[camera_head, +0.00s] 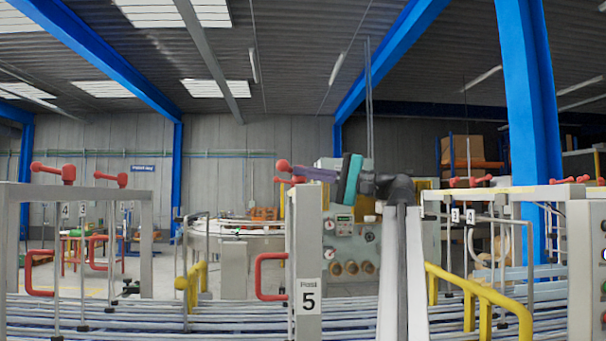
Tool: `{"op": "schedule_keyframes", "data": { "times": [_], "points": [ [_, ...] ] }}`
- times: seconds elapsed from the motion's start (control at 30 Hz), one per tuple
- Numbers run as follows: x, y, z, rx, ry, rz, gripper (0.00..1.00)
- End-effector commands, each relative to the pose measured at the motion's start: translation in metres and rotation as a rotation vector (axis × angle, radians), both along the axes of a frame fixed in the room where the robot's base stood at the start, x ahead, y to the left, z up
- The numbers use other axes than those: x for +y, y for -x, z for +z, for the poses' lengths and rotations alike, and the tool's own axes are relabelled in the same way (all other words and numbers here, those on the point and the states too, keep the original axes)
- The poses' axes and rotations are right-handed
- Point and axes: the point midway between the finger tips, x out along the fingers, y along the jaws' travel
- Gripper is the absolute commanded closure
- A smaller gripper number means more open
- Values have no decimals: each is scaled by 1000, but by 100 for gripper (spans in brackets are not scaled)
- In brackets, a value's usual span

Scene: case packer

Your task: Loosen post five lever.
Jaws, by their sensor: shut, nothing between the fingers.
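Post five is the grey upright (304,235) in the middle, with a label reading "Post 5" on its lower front. A red lever (283,166) with a rounded knob sits at its top, pointing left. My gripper (305,173) reaches in from the right at the height of the lever, its dark fingers shut and empty. The fingers overlap the right part of the lever in the picture and hide some of it. I cannot tell whether they touch it. A red bent handle (272,277) is on the left side of the post.
Conveyor rails (200,312) run across the front. Yellow guard bars (480,295) stand to the right of my arm. Another post frame with red levers (68,172) is at the left. A machine panel with gauges (350,250) stands behind.

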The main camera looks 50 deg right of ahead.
Motion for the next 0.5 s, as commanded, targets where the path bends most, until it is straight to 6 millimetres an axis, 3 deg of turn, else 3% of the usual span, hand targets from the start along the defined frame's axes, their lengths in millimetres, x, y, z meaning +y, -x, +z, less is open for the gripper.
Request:
{"op": "schedule_keyframes", "data": {
  "times": [0.5],
  "points": [
    [-7, 10, -2, 0, 1, -7, 100]
  ]
}}
